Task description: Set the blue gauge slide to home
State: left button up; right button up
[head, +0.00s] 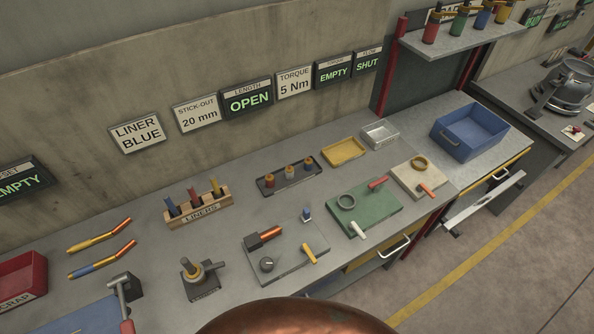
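A small upright piece with a blue part (307,213), which looks like the blue gauge slide, stands at the back right corner of a grey plate (290,266) on the bench. It is too small to read its exact position or any home mark. The plate also carries a dark block with a copper-coloured end (264,237), a round knob (267,264) and a yellow handle (309,255). A sign above reads LENGTH OPEN (248,101). Neither of my grippers is in view.
A liner rack (198,207), a post fixture (199,277), a green plate (364,213) and a dark tray (289,180) surround the plate. A red scrap bin (22,280) is at the left, a blue bin (470,131) at the right. A rounded copper surface (295,316) fills the bottom middle.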

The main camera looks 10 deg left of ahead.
aim_at(306, 218)
jog(key=u, duration=2.9)
jog(key=k, duration=2.4)
jog(key=z, duration=1.2)
jog(key=i, duration=0.5)
